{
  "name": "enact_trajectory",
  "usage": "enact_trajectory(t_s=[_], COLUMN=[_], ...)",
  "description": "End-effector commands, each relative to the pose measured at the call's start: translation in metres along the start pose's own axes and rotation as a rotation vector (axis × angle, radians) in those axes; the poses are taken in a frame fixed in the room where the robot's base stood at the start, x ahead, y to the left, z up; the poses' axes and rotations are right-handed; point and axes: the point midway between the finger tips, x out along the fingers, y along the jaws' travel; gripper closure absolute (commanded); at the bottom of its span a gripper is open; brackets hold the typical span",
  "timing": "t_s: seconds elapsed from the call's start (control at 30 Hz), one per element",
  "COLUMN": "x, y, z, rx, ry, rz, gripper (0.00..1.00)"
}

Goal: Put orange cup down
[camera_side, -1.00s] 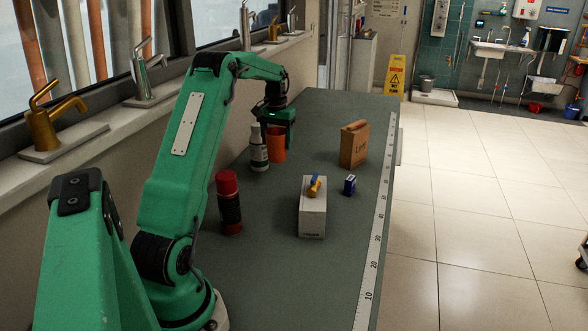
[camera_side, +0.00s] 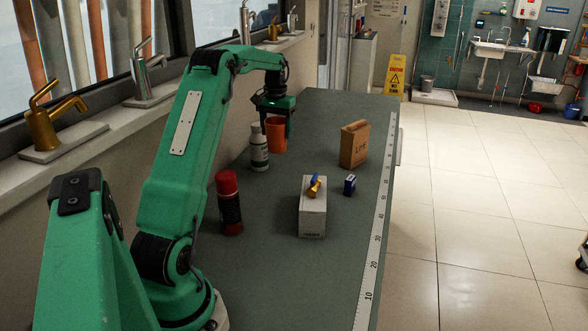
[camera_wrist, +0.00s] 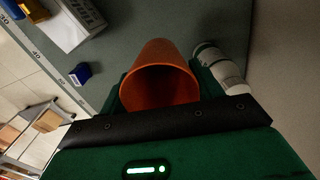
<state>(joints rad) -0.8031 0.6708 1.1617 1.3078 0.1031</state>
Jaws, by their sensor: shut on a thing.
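The orange cup (camera_side: 276,136) is near the far left part of the grey bench, just behind a white bottle with a dark label. My gripper (camera_side: 278,121) is above the cup and shut on it, with a finger on either side. In the wrist view, the cup (camera_wrist: 161,78) is between my green fingers with its open mouth toward the camera and looks empty. The cup looks upright in the side view. I cannot tell whether its base touches the bench.
The white bottle (camera_side: 259,150) stands close beside the cup. A red-capped can (camera_side: 229,202), a white box (camera_side: 312,218) with a yellow-and-blue item (camera_side: 314,187) on top, a small blue box (camera_side: 350,185) and a brown bag (camera_side: 354,146) stand nearer or to the right.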

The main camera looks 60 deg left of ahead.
Motion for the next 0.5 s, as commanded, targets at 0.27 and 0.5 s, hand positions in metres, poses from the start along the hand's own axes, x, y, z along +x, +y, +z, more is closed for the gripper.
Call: enact_trajectory(t_s=[0.27,0.5], x=[-0.035,-0.037], y=[0.004,0.044], z=[0.001,0.009], rx=[0.007,0.104], ry=[0.000,0.000], rz=[0.000,0.000], gripper=[0.57,0.57])
